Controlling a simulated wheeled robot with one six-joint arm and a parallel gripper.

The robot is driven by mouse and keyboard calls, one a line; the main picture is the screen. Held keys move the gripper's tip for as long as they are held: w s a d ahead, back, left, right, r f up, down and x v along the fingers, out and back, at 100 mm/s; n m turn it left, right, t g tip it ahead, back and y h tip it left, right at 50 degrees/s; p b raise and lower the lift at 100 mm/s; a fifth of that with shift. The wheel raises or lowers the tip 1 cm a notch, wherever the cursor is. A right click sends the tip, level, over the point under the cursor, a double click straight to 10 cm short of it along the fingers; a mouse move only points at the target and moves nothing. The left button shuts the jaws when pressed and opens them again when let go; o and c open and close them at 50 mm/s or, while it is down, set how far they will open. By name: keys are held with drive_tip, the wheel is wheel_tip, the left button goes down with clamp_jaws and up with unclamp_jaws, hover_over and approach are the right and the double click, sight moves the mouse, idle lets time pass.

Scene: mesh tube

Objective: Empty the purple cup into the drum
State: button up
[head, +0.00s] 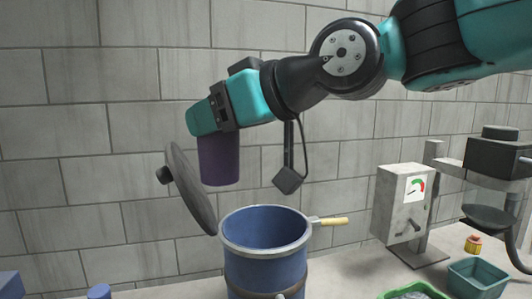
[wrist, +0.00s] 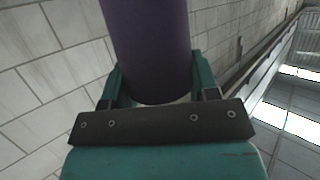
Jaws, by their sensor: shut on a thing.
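The purple cup (head: 219,160) hangs upright, or nearly so, from my gripper (head: 205,128) in the head view, above and left of the drum's mouth. In the wrist view the cup (wrist: 147,45) lies between the two teal fingers of my gripper (wrist: 153,85), which are shut on it. The cup's inside and contents are hidden. The blue drum (head: 265,265) stands below with its grey rim open to the top. Its round grey lid (head: 190,188) stands tilted up at the drum's left side.
A grey box with a dial (head: 401,205) stands to the right. Beyond it are a teal bin (head: 477,279), a small yellow-red item (head: 473,244) and a dark machine (head: 497,160). A block wall is behind.

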drive_tip(key=shift+w+f+b, duration=0.15)
drive_tip(key=shift+f+b, duration=0.15)
drive_tip(key=shift+f, duration=0.25)
drive_tip(key=shift+w+f+b, duration=0.15)
drive_tip(key=shift+f+b, duration=0.15)
drive_tip(key=shift+f, duration=0.25)
drive_tip(key=shift+w+r+p, duration=0.1)
drive_tip(key=shift+r+p, duration=0.1)
drive_tip(key=shift+p, duration=0.15)
drive_tip(key=w+d+r+m+g+y+p, duration=0.2)
drive_tip(key=w+m+p, duration=0.4)
drive_tip(key=p, duration=0.9)
drive_tip(key=shift+w+d+r+m+g+y+p, duration=0.25)
drive_tip(key=shift+w+d+m+g+y+p, duration=0.25)
drive_tip(key=shift+d+m+g, duration=0.55)
drive_tip(key=shift+s+m+t, duration=0.1)
drive_tip(key=shift+m+t, duration=0.15)
drive_tip(key=shift+t, duration=0.1)
drive_tip(key=shift+w+r+m+y+p, duration=0.15)
drive_tip(key=shift+m+y+p, duration=0.2)
drive_tip(key=shift+m+p, duration=0.3)
drive_tip(key=shift+w+r+m+y+p, duration=0.1)
drive_tip(key=shift+m+y+p, duration=0.3)
drive_tip(key=shift+p, duration=0.4)
